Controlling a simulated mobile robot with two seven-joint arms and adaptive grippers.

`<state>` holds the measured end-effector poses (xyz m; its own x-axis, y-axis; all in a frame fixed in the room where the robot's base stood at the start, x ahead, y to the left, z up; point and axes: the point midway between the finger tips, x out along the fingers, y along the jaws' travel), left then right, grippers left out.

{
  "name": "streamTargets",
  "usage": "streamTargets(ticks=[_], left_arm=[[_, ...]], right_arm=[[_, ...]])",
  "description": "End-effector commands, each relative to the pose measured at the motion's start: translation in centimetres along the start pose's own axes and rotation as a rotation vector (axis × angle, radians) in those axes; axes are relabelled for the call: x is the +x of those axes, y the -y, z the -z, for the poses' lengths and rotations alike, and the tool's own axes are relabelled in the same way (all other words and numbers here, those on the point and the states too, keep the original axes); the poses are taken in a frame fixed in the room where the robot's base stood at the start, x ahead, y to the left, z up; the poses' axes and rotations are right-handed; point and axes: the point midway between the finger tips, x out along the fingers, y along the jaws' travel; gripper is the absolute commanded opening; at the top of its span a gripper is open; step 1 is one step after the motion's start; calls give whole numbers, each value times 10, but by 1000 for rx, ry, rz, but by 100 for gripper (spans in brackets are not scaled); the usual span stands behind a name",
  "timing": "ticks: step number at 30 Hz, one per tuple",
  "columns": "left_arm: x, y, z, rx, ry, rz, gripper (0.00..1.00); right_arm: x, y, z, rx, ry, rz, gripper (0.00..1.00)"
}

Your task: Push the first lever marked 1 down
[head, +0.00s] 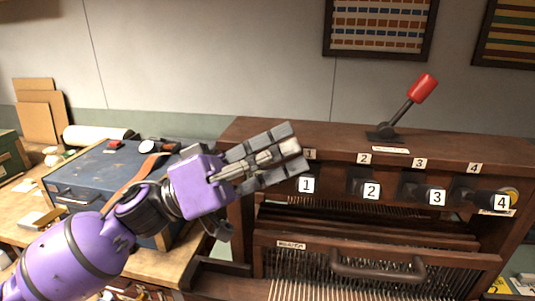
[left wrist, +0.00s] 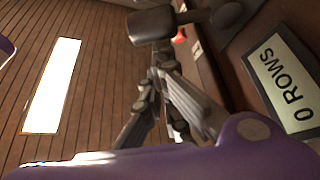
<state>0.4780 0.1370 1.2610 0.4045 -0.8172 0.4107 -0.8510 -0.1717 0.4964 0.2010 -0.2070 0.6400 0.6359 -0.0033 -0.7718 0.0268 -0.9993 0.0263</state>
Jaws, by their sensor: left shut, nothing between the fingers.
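The first lever, with its white tag 1 (head: 306,184), is at the left of a row on the front of the wooden loom. Its tag faces me just below my left gripper's fingertips; the rest of the lever is mostly hidden. My left gripper (head: 292,150) is shut and empty, reaching in from the left over the loom's top left corner. In the left wrist view its fingers (left wrist: 160,68) end close to a dark block-shaped handle (left wrist: 151,23). I cannot tell whether they touch it. My right gripper is not in view.
Levers tagged 2 (head: 371,190), 3 (head: 437,197) and 4 (head: 501,203) stand to the right. A red-handled lever (head: 422,87) rises from the loom top. A display reading 0 ROWS (left wrist: 281,80) is in the left wrist view. A blue case (head: 90,180) is on the left bench.

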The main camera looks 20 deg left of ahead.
Motion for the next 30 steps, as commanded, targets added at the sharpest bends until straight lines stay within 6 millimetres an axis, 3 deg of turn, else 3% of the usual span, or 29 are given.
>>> streamTargets(ticks=[30], left_arm=[[-5,-4,-8,113,-1,-60,0]], right_arm=[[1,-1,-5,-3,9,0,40]])
